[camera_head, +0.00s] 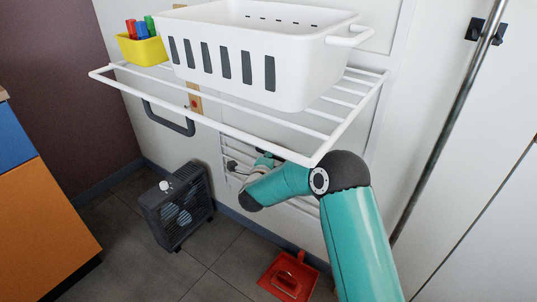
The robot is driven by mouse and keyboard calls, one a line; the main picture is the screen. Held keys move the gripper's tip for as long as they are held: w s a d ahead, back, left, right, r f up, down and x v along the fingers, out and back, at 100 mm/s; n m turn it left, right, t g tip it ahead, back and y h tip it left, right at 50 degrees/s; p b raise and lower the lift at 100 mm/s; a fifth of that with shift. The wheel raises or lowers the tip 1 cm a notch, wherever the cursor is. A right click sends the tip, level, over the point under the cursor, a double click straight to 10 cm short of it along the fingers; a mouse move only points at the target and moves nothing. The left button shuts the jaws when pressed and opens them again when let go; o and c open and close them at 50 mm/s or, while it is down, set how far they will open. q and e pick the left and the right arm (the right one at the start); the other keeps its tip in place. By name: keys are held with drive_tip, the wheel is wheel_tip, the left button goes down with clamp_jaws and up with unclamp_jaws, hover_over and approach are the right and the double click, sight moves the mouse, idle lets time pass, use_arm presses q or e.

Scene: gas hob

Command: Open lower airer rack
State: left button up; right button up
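The lower airer rack (240,149) is a set of white bars lying close to the wall, below the upper rack. My teal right arm crosses in front and hides much of it. My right gripper (233,165) is small and dark at the rack's left part, partly hidden by my arm. I cannot tell whether its fingers touch or hold a bar. The upper airer rack (240,128) is folded out level from the wall. My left gripper is not in view.
A white basket (215,28) and a yellow box (143,52) with coloured items stand on the upper rack, above my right arm. A black fan heater (175,210) and a red dustpan (289,277) are on the floor. An orange cabinet (40,225) stands left.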

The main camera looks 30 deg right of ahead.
clamp_jaws()
idle(0.3)
